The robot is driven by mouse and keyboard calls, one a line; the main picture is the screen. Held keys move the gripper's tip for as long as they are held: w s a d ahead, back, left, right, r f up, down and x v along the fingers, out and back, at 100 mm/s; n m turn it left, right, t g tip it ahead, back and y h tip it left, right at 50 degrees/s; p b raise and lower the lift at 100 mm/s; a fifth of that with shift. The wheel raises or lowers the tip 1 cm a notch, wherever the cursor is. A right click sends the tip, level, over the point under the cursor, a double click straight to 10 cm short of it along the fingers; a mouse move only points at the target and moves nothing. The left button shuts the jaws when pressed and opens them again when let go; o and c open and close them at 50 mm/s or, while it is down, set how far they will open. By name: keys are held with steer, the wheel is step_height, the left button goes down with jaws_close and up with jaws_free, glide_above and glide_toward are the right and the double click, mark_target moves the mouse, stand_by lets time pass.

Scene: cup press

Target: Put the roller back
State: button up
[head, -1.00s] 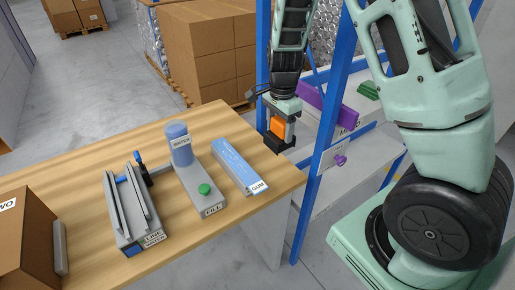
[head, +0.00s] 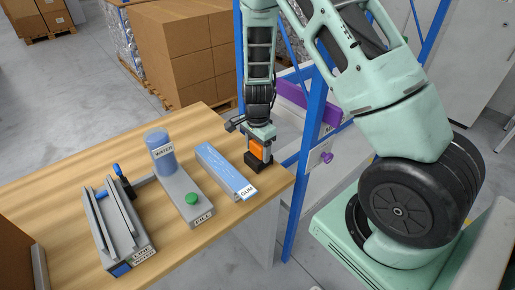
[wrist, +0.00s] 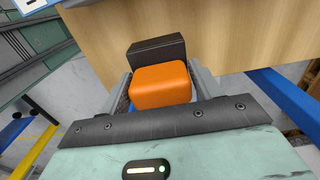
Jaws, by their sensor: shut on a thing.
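My gripper (head: 258,144) is shut on the orange handle of the roller (head: 256,152). The roller's dark block-shaped end hangs below the fingers. In the wrist view, the orange part of the roller (wrist: 160,85) sits between both fingers, with the dark part beyond it. In the head view, the roller appears at the table's right edge, just right of the blue-topped GUM tray (head: 224,170). I cannot tell whether the roller touches the table. The fingers partly hide the handle.
A blue rack post (head: 308,150) stands close right of my gripper.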

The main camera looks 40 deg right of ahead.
steer(key=shift+f, duration=0.1)
steer(key=shift+f, duration=0.25)
steer(key=shift+s+f+b, duration=0.15)
steer(key=shift+f+b, duration=0.25)
steer(key=c, duration=0.3)
steer(key=o, duration=1.3)
steer(key=shift+c, duration=0.2)
steer(key=shift+r, duration=0.15)
